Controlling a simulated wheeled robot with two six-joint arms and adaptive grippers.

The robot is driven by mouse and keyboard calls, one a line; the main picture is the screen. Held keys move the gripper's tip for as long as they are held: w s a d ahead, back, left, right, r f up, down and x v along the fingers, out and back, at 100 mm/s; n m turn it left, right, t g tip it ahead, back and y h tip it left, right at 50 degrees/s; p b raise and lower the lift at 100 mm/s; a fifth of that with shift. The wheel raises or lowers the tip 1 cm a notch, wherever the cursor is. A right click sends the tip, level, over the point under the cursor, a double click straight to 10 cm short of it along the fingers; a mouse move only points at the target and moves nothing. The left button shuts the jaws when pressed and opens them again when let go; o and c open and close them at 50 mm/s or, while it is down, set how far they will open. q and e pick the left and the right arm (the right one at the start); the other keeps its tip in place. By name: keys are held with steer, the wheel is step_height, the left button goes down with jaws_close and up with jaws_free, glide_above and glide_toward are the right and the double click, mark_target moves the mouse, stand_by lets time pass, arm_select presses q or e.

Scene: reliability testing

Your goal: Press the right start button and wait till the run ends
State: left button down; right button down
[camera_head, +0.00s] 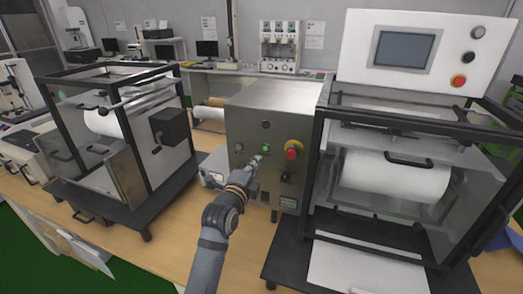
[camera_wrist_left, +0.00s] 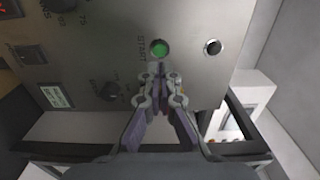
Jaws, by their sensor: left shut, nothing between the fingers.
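The green start button (camera_head: 266,149) is on the front of the grey metal control box (camera_head: 245,117) in the middle of the bench. In the left wrist view the green button (camera_wrist_left: 160,49), with START printed beside it, shows just beyond my fingertips. My left gripper (camera_head: 256,160) is shut and empty, its tips at the panel close to the button. The wrist view shows the closed tips (camera_wrist_left: 159,72) too. I cannot tell whether they touch the button. My right gripper is in neither view.
A red emergency knob (camera_head: 293,149) on a yellow base sits right of the green button. A framed machine with a white roll (camera_head: 391,180) stands at right, under a panel with a screen (camera_head: 404,49). Another framed machine (camera_head: 120,125) stands at left. Instruments line the back.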

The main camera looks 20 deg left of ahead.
mark_target(265, 149)
arm_select(q)
steer(key=w+p, duration=0.1)
steer(key=w, duration=0.3)
steer(key=shift+w+r, duration=0.1)
steer(key=shift+w, duration=0.1)
steer(key=shift+w+d, duration=0.1)
steer(key=shift+w, duration=0.4)
